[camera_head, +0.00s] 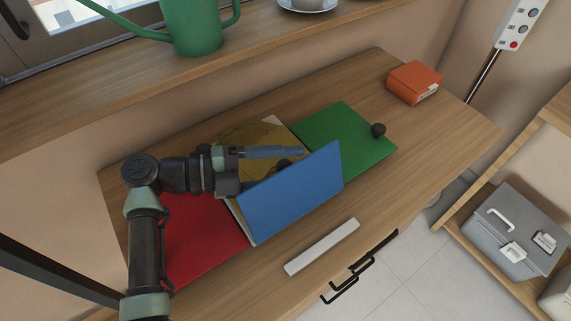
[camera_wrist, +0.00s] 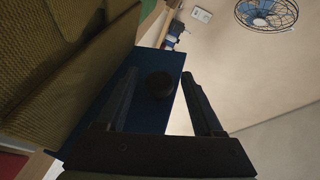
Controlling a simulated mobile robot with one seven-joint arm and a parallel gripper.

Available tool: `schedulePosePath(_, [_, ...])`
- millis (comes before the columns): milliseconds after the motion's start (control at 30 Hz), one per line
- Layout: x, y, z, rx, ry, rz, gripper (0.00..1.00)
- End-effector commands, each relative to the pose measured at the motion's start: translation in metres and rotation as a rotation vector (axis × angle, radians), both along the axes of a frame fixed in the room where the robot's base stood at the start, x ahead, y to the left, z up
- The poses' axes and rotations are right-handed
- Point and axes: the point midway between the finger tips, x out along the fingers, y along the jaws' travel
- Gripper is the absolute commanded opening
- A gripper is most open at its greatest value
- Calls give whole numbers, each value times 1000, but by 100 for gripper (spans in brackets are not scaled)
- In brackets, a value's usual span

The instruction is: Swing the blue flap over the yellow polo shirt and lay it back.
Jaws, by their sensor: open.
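The blue flap (camera_head: 295,195) of a folding board stands tilted up at the board's front edge. The yellow polo shirt (camera_head: 245,132) lies folded behind it, partly hidden by my arm and the flap. My gripper (camera_head: 288,164) is open on the flap's shirt side, low over the shirt. In the wrist view, a dark round knob (camera_wrist: 160,86) on the blue flap (camera_wrist: 150,118) shows between my open fingers (camera_wrist: 165,88); I cannot tell whether they touch it. The shirt's coarse cloth (camera_wrist: 60,70) fills the left of that view.
The board's red panel (camera_head: 195,235) lies flat at left and its green panel (camera_head: 340,135) at right, with a black knob (camera_head: 378,130). A pale bar (camera_head: 322,247) lies in front on the desk. An orange book-like block (camera_head: 414,82) stands at back right.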

Motion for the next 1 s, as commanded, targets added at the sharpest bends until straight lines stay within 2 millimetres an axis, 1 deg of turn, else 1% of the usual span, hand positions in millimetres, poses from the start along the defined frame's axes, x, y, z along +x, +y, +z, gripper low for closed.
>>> schedulePosePath(167, [-4, 23, 4, 1, 0, 5, 69])
schedulePosePath(400, [-16, 76, 12, 3, 1, 7, 69])
schedulePosePath(600, [-24, 109, 17, 3, 1, 5, 69])
schedulePosePath(700, [-26, 119, 19, 2, 0, 3, 69])
schedulePosePath(800, [-27, 123, 20, 2, -1, 4, 69])
schedulePosePath(1000, [-28, 124, 20, 1, -1, 3, 69])
